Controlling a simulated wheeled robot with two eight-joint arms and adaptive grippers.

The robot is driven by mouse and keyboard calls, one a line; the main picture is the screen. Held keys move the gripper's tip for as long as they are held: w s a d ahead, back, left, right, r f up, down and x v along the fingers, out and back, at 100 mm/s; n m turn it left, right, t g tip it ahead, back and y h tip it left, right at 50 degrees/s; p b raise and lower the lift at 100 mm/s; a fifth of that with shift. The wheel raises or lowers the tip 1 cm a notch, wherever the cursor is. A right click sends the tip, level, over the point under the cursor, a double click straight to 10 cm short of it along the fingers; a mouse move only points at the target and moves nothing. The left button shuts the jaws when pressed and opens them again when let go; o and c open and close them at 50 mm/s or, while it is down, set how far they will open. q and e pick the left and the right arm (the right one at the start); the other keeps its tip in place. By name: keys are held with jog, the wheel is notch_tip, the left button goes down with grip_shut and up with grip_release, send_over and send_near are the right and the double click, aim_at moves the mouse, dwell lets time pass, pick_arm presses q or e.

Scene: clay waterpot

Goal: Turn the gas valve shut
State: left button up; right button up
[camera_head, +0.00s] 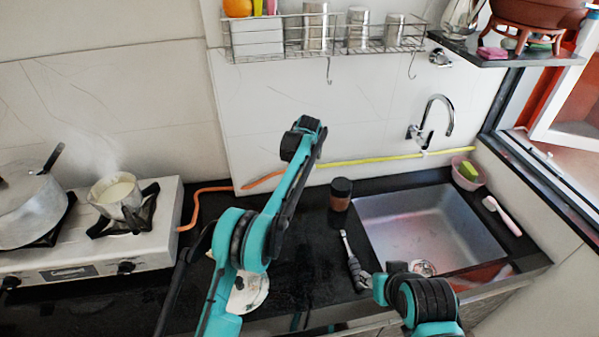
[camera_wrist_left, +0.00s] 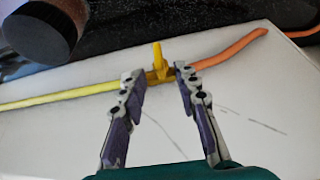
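The gas valve (camera_wrist_left: 159,74) is a small yellow brass fitting on the pale wall, joining a yellow pipe (camera_wrist_left: 60,97) and an orange hose (camera_wrist_left: 230,48). Its yellow handle (camera_wrist_left: 157,54) stands roughly crosswise to the pipe line in the left wrist view. My left gripper (camera_wrist_left: 156,80) is open, with one fingertip on each side of the valve. I cannot tell whether the fingers touch it. In the head view my left arm hides the valve and gripper, between the orange hose (camera_head: 212,190) and yellow pipe (camera_head: 365,160). My right gripper is out of view; only my right arm shows.
A gas stove (camera_head: 90,268) with a pot (camera_head: 28,208) and a small steaming pan (camera_head: 117,197) stands at left. A dark jar (camera_head: 340,194) stands on the black counter near the sink (camera_head: 425,225). A wire rack (camera_head: 290,52) hangs above.

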pick_arm(q)
jog(key=v, duration=0.7)
jog(key=s+a+r+b, duration=0.1)
jog(key=s+a+r, duration=0.3)
jog(key=s, duration=0.3)
jog(key=s+a+r+m+t, duration=0.1)
jog(key=s+a+r, duration=0.25)
jog(key=s, duration=0.25)
jog(key=s+a+r+b, duration=0.1)
jog(key=s+a+r, duration=0.2)
jog(key=s+a, duration=0.3)
jog(key=s+a+f, duration=0.2)
jog(key=s+f, duration=0.2)
jog(key=s, duration=0.5)
jog(key=s+a+f+t+b, duration=0.1)
jog(key=s+f, duration=0.2)
jog(key=s, duration=0.5)
jog(key=s+a+f+m+h, duration=0.1)
jog(key=s+f, duration=0.3)
jog(key=s, duration=0.5)
jog(key=shift+s+a+f+t+b, duration=0.3)
jog(key=shift+a+f+t+b, duration=0.1)
jog(key=shift+a, duration=0.4)
